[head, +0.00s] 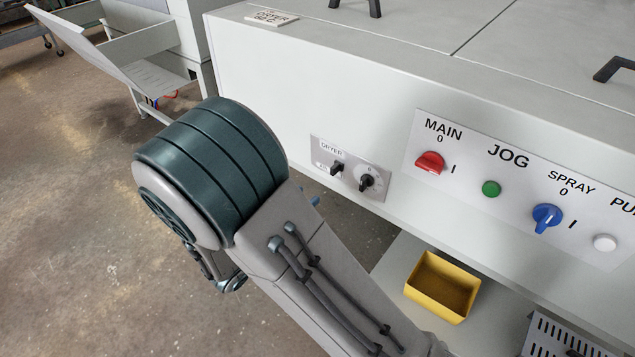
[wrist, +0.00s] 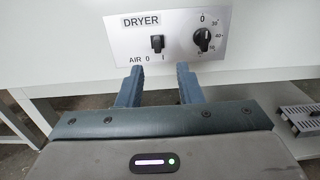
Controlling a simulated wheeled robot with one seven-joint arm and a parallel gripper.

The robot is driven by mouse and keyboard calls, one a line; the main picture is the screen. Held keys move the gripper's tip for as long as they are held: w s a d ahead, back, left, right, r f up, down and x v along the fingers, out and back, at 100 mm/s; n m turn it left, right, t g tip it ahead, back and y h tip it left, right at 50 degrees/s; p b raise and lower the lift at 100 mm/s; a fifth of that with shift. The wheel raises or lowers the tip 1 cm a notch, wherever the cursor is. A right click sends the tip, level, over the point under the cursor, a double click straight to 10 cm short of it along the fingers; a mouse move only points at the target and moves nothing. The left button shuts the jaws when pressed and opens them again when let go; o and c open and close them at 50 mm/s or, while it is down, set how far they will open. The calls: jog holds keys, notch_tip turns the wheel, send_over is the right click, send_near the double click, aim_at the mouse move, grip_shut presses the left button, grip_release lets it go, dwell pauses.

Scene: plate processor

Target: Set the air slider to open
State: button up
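The air slider (wrist: 157,43) is a small black switch on the white dryer panel (wrist: 185,18), above the marks "AIR 0 I". It also shows in the head view (head: 336,168) as a black stub on the left of the panel. I cannot tell clearly whether it sits toward 0 or I. My gripper (wrist: 159,72) is open and empty. Its two blue fingers are apart, just below the panel, with the slider above the gap between them. In the head view my arm hides most of the gripper.
A black round dial (wrist: 203,39) is right of the slider, close to the right finger's line. The main panel, with a red knob (head: 430,162), green button (head: 491,188) and blue knob (head: 547,217), is further right. A yellow bin (head: 442,287) is below.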

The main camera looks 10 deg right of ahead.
jog(key=shift+v, duration=1.4)
jog(key=s+d+r+m+g+y+p, duration=0.2)
jog(key=s+d+r+m+g+p, duration=0.25)
jog(key=d+m+g, duration=0.2)
jog(key=s+d+r+m+g+y+p, duration=0.1)
jog(key=s+d+r+m+g+p, duration=0.3)
jog(key=d+r+m+g, duration=0.3)
jog(key=s+r+m+t+y+p, duration=0.3)
jog(key=r+m+y+p, duration=0.4)
jog(key=r+m, duration=0.5)
jog(key=s+d+m+y, duration=0.1)
jog(key=y, duration=0.1)
jog(key=shift+s+m+y+p, duration=0.35)
jog(key=shift+y+p, duration=0.05)
jog(key=shift+s+t, duration=0.1)
jog(key=shift+t, duration=0.15)
